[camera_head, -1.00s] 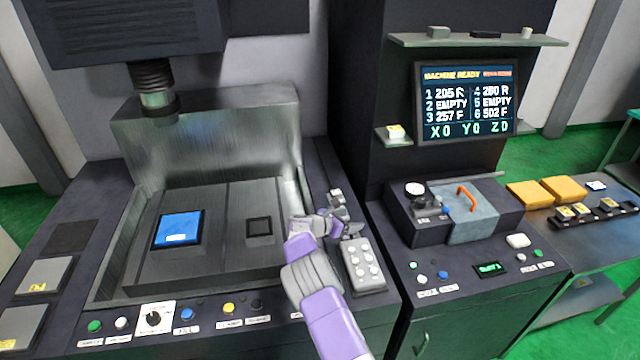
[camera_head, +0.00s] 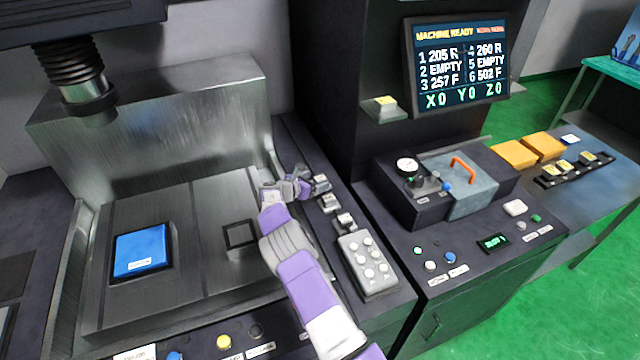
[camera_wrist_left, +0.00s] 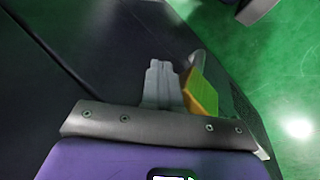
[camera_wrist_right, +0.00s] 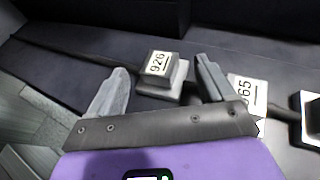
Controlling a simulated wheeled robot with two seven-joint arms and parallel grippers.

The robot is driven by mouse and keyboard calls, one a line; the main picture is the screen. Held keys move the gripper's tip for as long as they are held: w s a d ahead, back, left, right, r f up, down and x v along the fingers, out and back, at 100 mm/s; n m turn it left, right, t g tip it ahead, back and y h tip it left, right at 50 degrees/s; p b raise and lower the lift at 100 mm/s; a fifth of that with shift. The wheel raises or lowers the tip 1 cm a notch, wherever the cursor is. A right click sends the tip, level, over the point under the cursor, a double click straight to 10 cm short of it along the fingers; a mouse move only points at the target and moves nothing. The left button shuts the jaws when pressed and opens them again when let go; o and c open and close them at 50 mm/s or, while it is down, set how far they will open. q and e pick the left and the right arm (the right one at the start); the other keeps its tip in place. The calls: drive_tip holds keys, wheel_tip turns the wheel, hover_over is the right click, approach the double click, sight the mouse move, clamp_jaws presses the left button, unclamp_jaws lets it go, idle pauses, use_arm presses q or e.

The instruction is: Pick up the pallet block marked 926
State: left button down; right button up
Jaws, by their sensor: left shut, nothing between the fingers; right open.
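The pallet block marked 926 (camera_wrist_right: 157,64) shows in the right wrist view as a dark block with a white label, on a pale base. My right gripper (camera_wrist_right: 163,72) is open, with its fingers left and right of that block; I cannot tell whether they touch it. In the head view my right gripper (camera_head: 301,188) is at the far end of the row of small blocks beside the machine tank, partly hiding the farthest one.
A second labelled block (camera_wrist_right: 246,92), its number partly hidden, sits close by my right finger. Two more blocks (camera_head: 328,203) (camera_head: 345,222) stand nearer in the row, before a grey button pendant (camera_head: 366,262). A yellow object (camera_wrist_left: 200,92) shows beside my left fingers.

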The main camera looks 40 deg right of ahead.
drive_tip(key=shift+x, duration=0.85)
drive_tip(key=shift+f, duration=0.1)
drive_tip(key=shift+w, duration=0.1)
clamp_jaws()
